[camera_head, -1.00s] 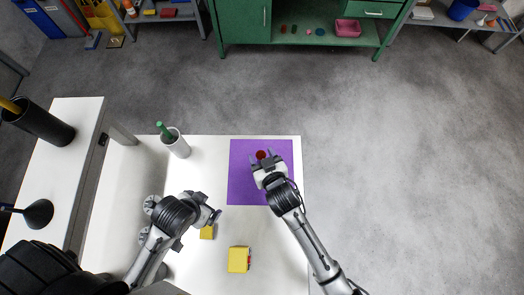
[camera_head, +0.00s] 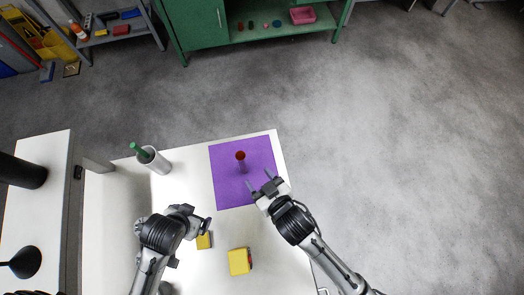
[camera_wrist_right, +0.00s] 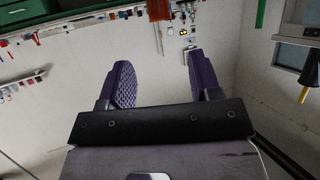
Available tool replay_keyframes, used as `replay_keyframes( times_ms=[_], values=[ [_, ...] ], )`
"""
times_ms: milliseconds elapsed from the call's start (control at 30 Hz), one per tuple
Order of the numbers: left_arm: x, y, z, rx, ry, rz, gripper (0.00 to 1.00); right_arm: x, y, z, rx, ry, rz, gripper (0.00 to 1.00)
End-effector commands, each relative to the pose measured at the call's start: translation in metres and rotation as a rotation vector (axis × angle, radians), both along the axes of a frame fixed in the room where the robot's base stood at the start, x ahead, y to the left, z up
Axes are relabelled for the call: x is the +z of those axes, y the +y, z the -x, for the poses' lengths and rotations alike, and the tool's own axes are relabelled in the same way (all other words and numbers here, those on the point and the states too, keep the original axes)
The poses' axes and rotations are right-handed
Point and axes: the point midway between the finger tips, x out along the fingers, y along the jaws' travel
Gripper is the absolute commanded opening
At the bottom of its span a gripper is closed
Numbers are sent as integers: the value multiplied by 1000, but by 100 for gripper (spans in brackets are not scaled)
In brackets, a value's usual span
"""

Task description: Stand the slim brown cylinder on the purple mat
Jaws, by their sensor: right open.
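The slim brown cylinder (camera_head: 241,163) stands upright on the purple mat (camera_head: 227,185), with its dark red top facing the head camera. My right gripper (camera_head: 259,179) is open and empty near the mat's lower right part, apart from the cylinder.
A white cup (camera_head: 155,162) holding a green stick stands on the white table (camera_head: 190,182), left of the mat. A small yellow block (camera_head: 204,241) and a larger yellow block (camera_head: 239,262) lie nearer me. A raised white shelf (camera_head: 40,190) is at the left.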

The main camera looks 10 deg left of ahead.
Motion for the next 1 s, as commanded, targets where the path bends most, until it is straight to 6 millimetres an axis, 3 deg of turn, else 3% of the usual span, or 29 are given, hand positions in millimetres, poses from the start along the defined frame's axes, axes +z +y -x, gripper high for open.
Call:
replay_keyframes(
  times_ms=[433,533,667,733,900,1000],
  values=[
    [1,-4,0,9,0,12,94,4,-9,7,-7,5,3,58],
    [1,-4,0,9,0,12,94,3,-24,6,-63,47,26,58],
    [1,-3,0,7,0,11,94,-4,-75,12,-220,187,106,58],
    [1,-2,0,6,-1,8,94,-12,-112,23,-310,287,165,58],
    [1,0,0,1,-1,1,94,-28,-193,71,-479,531,305,58],
    [1,0,0,-1,-1,-1,94,-32,-228,100,-543,646,369,58]
  ],
)
